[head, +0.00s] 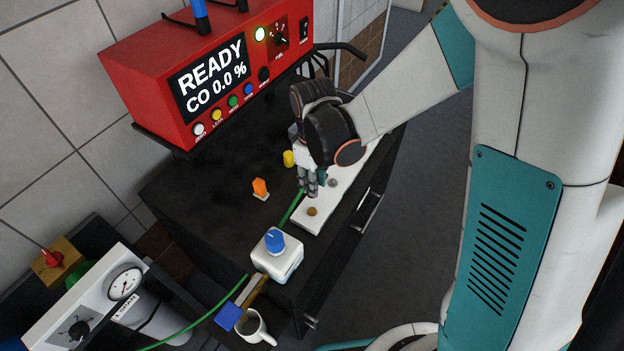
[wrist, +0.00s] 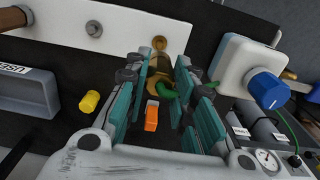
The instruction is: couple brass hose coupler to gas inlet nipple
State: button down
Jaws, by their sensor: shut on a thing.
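My gripper (head: 310,190) points down over the white strip on the black cart top. The green hose (wrist: 166,91) shows at the coupler; in the head view the green hose (head: 292,208) runs down and left from the gripper. A brass fitting (head: 312,211) stands on the white strip just beyond the fingers and also shows in the wrist view (wrist: 159,42). I cannot tell for sure whether it is the gas inlet nipple. Coupler and fitting look apart.
A white box with a blue knob (head: 276,254) stands at the cart's near end. An orange piece (head: 260,188) and a yellow piece (head: 289,158) sit left of the gripper. A red analyser (head: 205,75) stands behind. A mug (head: 255,330) and gauge (head: 125,283) are at lower left.

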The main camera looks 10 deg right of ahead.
jog(key=shift+f+b, duration=2.35)
jog(key=shift+f, duration=0.55)
jog(key=shift+b, duration=0.3)
jog(key=shift+f+b, duration=1.3)
jog(key=shift+f, duration=0.1)
jog(key=shift+r, duration=0.25)
jog(key=shift+r+p, duration=0.8)
jog(key=shift+r, duration=0.15)
jog(key=shift+b, duration=0.3)
dwell(0.7)
jog(key=shift+f+b, duration=0.9)
jog(key=shift+f, duration=0.2)
